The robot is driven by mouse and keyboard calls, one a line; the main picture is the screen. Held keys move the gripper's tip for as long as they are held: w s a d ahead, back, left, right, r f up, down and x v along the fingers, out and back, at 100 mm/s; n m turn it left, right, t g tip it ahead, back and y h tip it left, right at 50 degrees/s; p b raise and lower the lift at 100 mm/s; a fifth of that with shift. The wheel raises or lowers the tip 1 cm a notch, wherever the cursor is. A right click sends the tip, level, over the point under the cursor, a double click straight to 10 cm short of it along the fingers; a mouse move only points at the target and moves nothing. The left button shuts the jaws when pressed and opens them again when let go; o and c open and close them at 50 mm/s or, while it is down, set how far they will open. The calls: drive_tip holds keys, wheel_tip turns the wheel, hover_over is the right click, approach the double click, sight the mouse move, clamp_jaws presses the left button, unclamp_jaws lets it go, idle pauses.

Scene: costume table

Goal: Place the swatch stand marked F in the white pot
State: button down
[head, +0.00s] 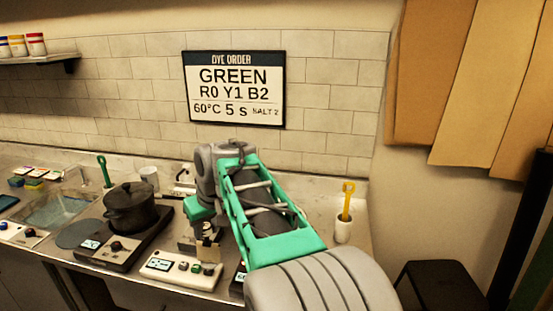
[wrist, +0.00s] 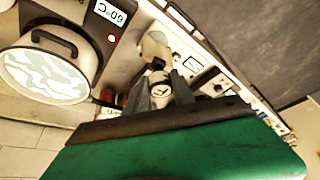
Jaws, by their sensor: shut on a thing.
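My gripper (wrist: 160,84) is shut on a small pale piece (wrist: 160,92) with a dark mark, which I take to be the swatch stand; I cannot read the letter. In the head view my gripper (head: 206,232) is low over the counter, and my arm hides much around it. In the wrist view a round pot (wrist: 48,77) with a pale, wavy-patterned top and a dark handle stands at the left, apart from my gripper. In the head view a white item with a dark handle (head: 184,185) shows partly behind my arm; I cannot tell whether it is the white pot.
A dark lidded pot (head: 131,208) stands on a hotplate at the left, with a white cup (head: 149,178) behind it. A sink (head: 55,210) is further left. A white control box (head: 180,268) is at the front. A holder with a yellow tool (head: 343,229) stands at the right.

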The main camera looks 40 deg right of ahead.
drive_tip(key=d+r+p, duration=0.3)
drive_tip(key=d+r, duration=0.1)
drive_tip(key=d, duration=0.8)
drive_tip(key=d+r+p, duration=0.3)
drive_tip(key=d+r, duration=0.1)
drive_tip(key=d, duration=0.9)
wheel_tip(320, 180, down, 13)
drive_tip(key=b, duration=1.1)
drive_tip(key=shift+s+a+h+b, duration=0.2)
drive_tip(key=shift+a+h+b, duration=0.1)
drive_tip(key=shift+a+b, duration=0.1)
drive_tip(key=shift+s+r, duration=0.1)
drive_tip(key=shift+s, duration=0.2)
drive_tip(key=shift+f+b, duration=0.4)
drive_tip(key=shift+f, duration=0.15)
drive_tip(key=c, duration=0.6)
unclamp_jaws()
